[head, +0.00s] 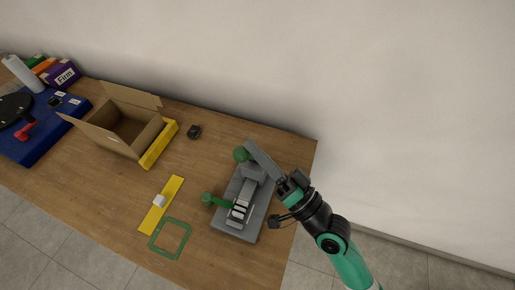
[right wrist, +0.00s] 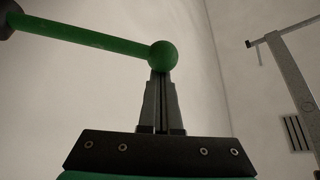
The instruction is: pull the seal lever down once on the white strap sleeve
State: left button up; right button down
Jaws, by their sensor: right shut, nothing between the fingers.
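The white strap sleeve (head: 159,201) sits on a flat yellow strip (head: 173,188) on the table, left of the grey sealing device (head: 232,222). My right gripper (head: 284,185) is over the device's right side, shut and empty. In the right wrist view its closed fingertips (right wrist: 161,75) line up just below a green ball (right wrist: 163,54) on a green rod; contact is unclear. My left gripper is out of view.
A green square outline (head: 154,238) lies left of the device. The table's right edge is close to the device.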

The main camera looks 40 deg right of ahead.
jog(key=shift+f, duration=0.1)
dwell(0.4)
jog(key=d+r, duration=0.3)
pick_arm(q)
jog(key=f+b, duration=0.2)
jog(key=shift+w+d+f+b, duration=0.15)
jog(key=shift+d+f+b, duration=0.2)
pick_arm(e)
jog(key=a+v, duration=0.1)
jog(key=v, duration=0.8)
jog(key=shift+d+f, duration=0.15)
jog(key=shift+d, duration=0.35)
jog(key=shift+s+a, duration=0.1)
